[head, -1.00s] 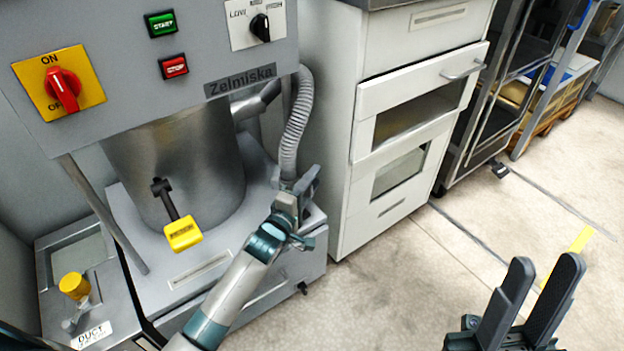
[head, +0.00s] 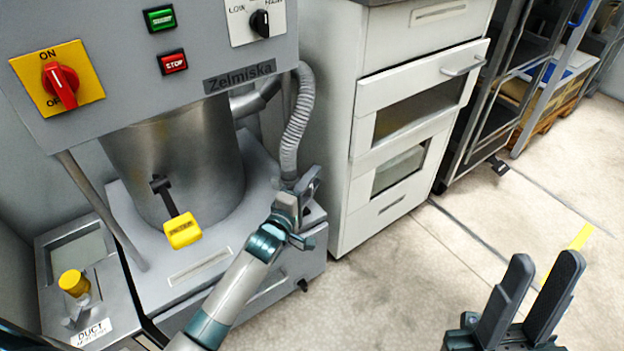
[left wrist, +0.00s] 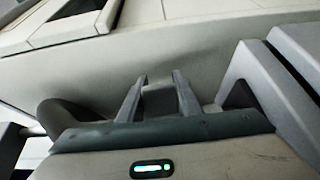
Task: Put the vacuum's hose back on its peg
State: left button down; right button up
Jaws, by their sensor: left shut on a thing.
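The grey ribbed hose (head: 298,118) hangs from the right side of the vacuum (head: 190,150), a grey machine marked Zelmiska. Its lower end meets my left gripper (head: 297,189), which is shut on it; the fingers partly hide that end. In the left wrist view my left gripper (left wrist: 158,82) shows two grey fingers with a narrow gap, and what lies between them is hard to make out. I cannot pick out the peg in either view. My right gripper (head: 543,268) is at the lower right, fingers apart and empty, away from the machine.
A white cabinet (head: 385,130) with drawers stands close to the right of the hose. The machine carries a red switch (head: 60,86), green and red buttons, and a yellow-tagged lever (head: 182,229). A dark rack (head: 490,100) stands further right. The floor (head: 400,280) in front is clear.

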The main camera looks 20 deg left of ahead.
pick_arm(q)
jog(key=shift+f+b, duration=0.4)
jog(key=shift+f, duration=0.6)
dwell(1.3)
jog(key=c, duration=1.2)
grip_release()
jog(key=shift+f, duration=0.15)
